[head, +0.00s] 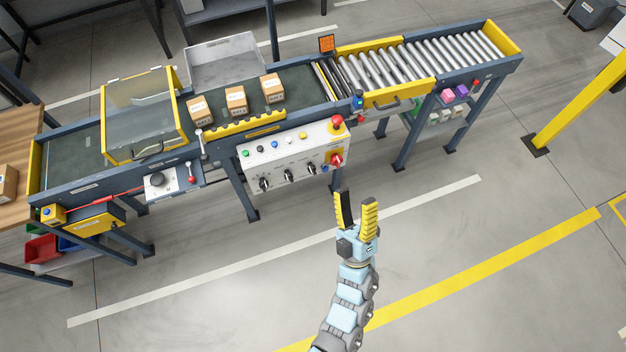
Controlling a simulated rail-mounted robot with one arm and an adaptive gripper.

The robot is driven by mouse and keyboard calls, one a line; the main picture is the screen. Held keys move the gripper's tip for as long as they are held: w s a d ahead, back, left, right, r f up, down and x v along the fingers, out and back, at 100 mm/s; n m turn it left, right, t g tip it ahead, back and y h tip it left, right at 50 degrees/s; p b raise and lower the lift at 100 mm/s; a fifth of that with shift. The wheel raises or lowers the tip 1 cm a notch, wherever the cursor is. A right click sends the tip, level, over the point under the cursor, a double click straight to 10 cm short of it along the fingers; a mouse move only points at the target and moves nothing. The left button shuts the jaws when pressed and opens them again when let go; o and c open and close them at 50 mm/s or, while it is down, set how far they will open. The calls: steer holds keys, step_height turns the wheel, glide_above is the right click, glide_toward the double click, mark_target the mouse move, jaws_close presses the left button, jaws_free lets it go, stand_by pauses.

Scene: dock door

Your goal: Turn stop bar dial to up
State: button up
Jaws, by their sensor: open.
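A white control panel (295,155) hangs on the near side of the conveyor. Along its lower part are three black dials: a left one (264,184), a middle one (288,176) and a right one (311,168). A red switch on a yellow plate (336,160) sits at the panel's right end. The labels are too small to read, so I cannot tell which dial is the stop bar dial or its exact setting. My gripper (357,200) is open and empty, below and to the right of the panel, apart from it, with its fingers pointing up the picture.
A red mushroom button (337,121) stands out at the panel's upper right. Several cartons (236,100) sit on the belt behind it. Left of the panel is a red-knobbed lever (191,179). The floor (420,225) around my gripper is clear.

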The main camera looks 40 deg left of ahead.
steer(key=w+a+f+n+g+b, duration=0.25)
steer(key=f+b, duration=0.25)
steer(key=f, duration=0.3)
steer(key=w+a+f+n+g+h+b, duration=0.1)
steer(key=a+f+n+g+b, duration=0.2)
steer(key=f, duration=0.6)
steer(key=w+a+f+n+g+b, duration=0.1)
steer(key=a+f+n+g+b, duration=0.2)
steer(key=f+b, duration=0.4)
steer(key=n+g+h+b, duration=0.1)
steer(key=n+h+b, duration=0.4)
steer(key=b, duration=0.7)
glide_toward(314, 174)
steer(key=shift+n+y, duration=0.4)
steer(key=shift+n, duration=0.15)
steer(key=b+x, duration=0.1)
steer(key=x, duration=0.2)
steer(key=b+x, duration=0.1)
steer(key=x, duration=0.3)
steer(key=b+x, duration=0.1)
steer(key=x, duration=0.3)
steer(key=shift+f+b, duration=0.3)
steer(key=shift+b, duration=0.1)
steer(key=shift+d, duration=0.1)
jaws_close()
